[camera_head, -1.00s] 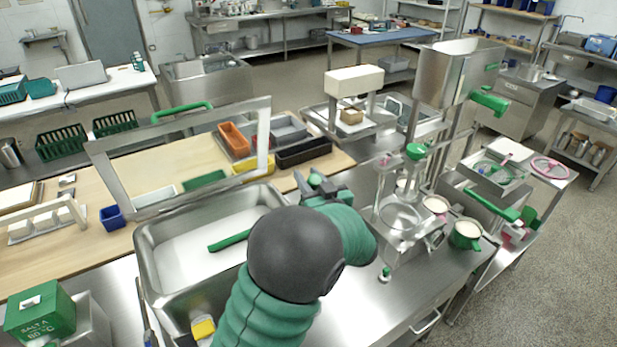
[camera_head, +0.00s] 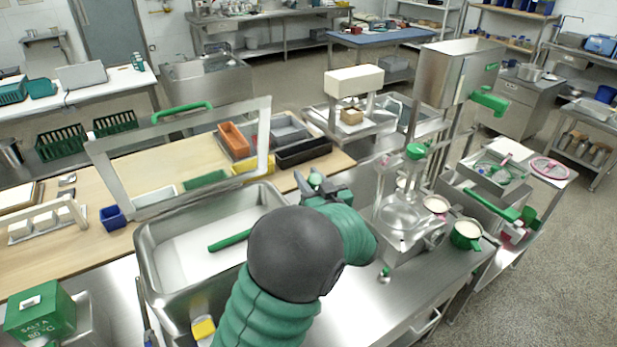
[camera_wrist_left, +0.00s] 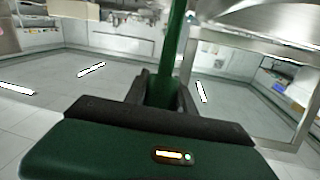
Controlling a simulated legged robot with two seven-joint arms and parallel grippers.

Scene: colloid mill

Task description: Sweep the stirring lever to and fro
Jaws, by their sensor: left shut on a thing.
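My left gripper (camera_head: 316,184) is at mid-picture in the head view, beyond the dark joint of my left arm and right of the steel basin. It is shut on a slim green bar, taken as the stirring lever. In the left wrist view the lever (camera_wrist_left: 177,45) stands nearly upright between the fingers of my left gripper (camera_wrist_left: 163,90). My right gripper is not in view.
The steel basin (camera_head: 160,250) with a green bar (camera_head: 230,241) in it lies to the left. The steel-and-glass mill (camera_head: 402,222) stands close on the right, with a green cup (camera_head: 466,235) beside it. A tall hopper (camera_head: 446,75) rises behind.

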